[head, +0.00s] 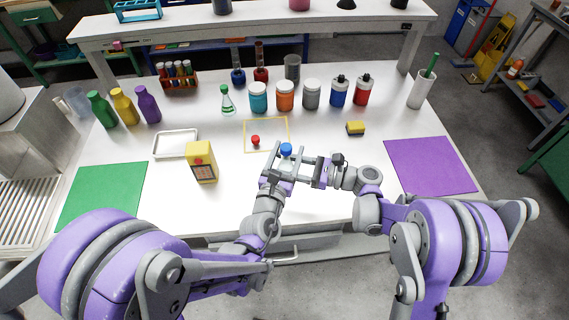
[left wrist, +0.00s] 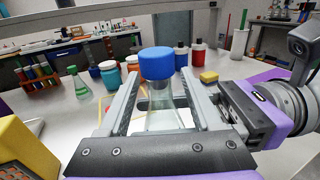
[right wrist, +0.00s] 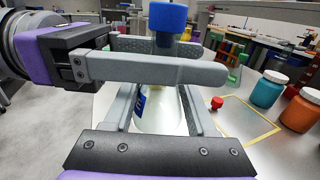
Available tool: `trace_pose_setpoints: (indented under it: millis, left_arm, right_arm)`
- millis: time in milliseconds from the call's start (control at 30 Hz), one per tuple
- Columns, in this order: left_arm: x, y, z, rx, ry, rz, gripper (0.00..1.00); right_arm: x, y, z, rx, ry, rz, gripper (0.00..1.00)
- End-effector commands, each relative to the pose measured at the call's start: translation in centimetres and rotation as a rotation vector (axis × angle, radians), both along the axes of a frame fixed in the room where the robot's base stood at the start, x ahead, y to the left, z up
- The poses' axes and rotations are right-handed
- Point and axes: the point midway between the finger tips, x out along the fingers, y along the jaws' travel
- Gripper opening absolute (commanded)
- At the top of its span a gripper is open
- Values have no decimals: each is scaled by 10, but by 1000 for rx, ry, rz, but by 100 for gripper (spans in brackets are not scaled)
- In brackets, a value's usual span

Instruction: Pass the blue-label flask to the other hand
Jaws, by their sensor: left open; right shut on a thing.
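The blue-label flask is clear, with a blue cap (head: 286,149) and a blue label (right wrist: 140,103) on its body. It is upright above the front of the table. My right gripper (head: 293,172) reaches in from the right and is shut on the flask. My left gripper (head: 285,163) is open, with its fingers on either side of the flask. In the left wrist view the flask's neck and body (left wrist: 162,100) stand between the left fingers. In the right wrist view the left gripper's fingers cross in front of and behind the neck, partly hiding it.
A yellow box (head: 201,163) stands left of the grippers. A yellow outlined square (head: 275,120) with a red-capped item (head: 255,141) lies beyond. A yellow sponge (head: 355,128), white tray (head: 176,144), green mat (head: 100,197) and purple mat (head: 430,166) lie around. Jars and bottles line the back.

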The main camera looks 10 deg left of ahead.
Motion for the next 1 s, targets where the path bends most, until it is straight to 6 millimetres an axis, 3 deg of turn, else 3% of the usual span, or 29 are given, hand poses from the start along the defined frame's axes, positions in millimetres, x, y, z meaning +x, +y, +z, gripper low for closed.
trace_pose_setpoints:
  millis: [400, 667, 833, 1000]
  left_arm:
    - [-85, 9, 0, -1, 0, -2, 66]
    - [-107, 14, 1, -20, 3, 7, 66]
    - [-102, 40, 6, -258, 28, 109, 66]
    - [-98, 95, 4, -770, 71, 344, 66]
  right_arm:
    - [0, 0, 0, 0, 0, 0, 1]
    - [0, 0, 0, 0, 0, 0, 1]
    - [0, 0, 0, 0, 0, 0, 1]
    - [0, 0, 0, 0, 0, 0, 1]
